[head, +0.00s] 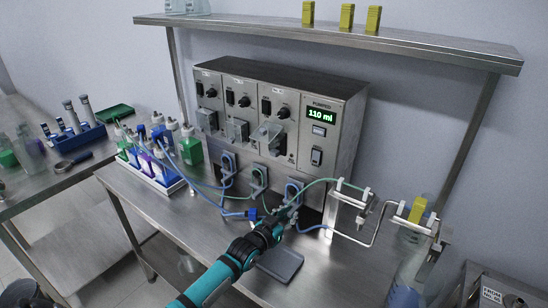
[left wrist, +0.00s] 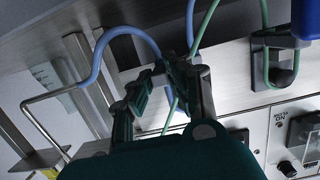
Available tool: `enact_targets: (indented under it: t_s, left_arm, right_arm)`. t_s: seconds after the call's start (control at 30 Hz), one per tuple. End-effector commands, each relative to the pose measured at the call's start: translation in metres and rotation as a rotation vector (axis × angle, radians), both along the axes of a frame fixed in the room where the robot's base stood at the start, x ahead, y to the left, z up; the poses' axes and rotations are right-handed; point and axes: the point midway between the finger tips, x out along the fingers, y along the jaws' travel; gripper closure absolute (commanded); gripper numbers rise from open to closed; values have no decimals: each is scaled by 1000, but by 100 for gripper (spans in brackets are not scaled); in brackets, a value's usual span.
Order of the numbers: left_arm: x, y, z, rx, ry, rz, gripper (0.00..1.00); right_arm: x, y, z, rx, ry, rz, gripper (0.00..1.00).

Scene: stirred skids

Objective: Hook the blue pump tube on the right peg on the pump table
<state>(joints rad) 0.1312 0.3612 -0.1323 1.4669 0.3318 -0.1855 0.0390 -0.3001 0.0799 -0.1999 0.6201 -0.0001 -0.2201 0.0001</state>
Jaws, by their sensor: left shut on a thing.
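My left gripper (head: 287,216) is low over the pump table (head: 215,222), in front of the pumps. In the left wrist view its fingers (left wrist: 165,80) are shut on the blue tube (left wrist: 125,31), which arcs away to the left and joins a bent metal pipe (left wrist: 45,97). In the head view the blue tube (head: 312,228) runs right from the gripper to the metal pipe (head: 355,239). White pegs stand on two brackets to the right: a left bracket (head: 352,199) and a right bracket (head: 419,226). My right gripper is out of view.
A green tube (head: 318,184) runs from the pump unit (head: 335,95) towards the left bracket. A rack of bottles (head: 160,178) stands at the table's left. A dark flat pad (head: 281,264) lies near the front. A yellow block (head: 417,208) is by the right bracket.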

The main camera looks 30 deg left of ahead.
Motion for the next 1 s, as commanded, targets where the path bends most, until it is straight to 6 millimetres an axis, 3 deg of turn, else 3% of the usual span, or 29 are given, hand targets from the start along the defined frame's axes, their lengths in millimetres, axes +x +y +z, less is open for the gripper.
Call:
enact_targets:
  t_s: [0.17, 0.2, 0.4, 1.0]
  left_arm:
    - [0, 0, -1, 0, 3, 0, 100]
    - [-1, 0, -2, 0, 4, 0, 82]
    - [0, 0, -1, 0, 3, 0, 57]
    - [-2, 0, 0, 0, 2, 0, 54]
  right_arm:
    - [0, 0, 0, 0, 0, 0, 44]
    - [0, 0, 0, 0, 0, 0, 44]
    - [0, 0, 0, 0, 0, 0, 44]
    - [0, 0, 3, 0, 0, 0, 44]
